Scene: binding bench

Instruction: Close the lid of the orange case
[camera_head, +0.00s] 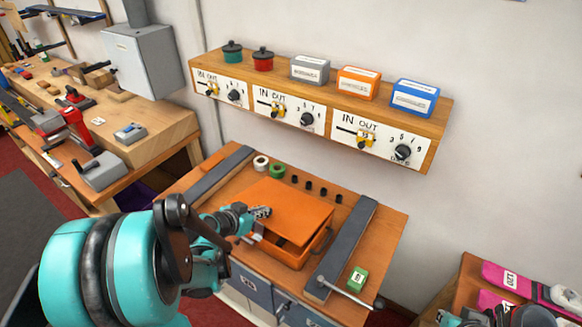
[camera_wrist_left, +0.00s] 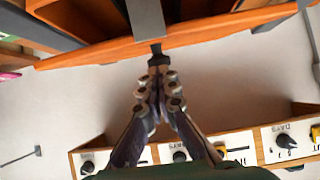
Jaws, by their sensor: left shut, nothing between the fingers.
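The orange case (camera_head: 287,255) stands on the wooden bench between two dark bars. Its flat orange lid (camera_head: 292,210) lies over the body at a slant, with a dark gap along the near edge, so it is not flush. My left gripper (camera_head: 264,212) is shut and empty at the lid's left side; whether it touches the lid is unclear. In the left wrist view the closed fingers (camera_wrist_left: 158,62) point at an orange-brown edge; I cannot tell which part it is. My right gripper is not in view.
Dark bars flank the case at left (camera_head: 208,178) and right (camera_head: 345,250). A white roll (camera_head: 261,162) and a green roll (camera_head: 277,170) sit behind it, a green box (camera_head: 357,279) at front right. A wooden wall shelf (camera_head: 437,125) hangs above.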

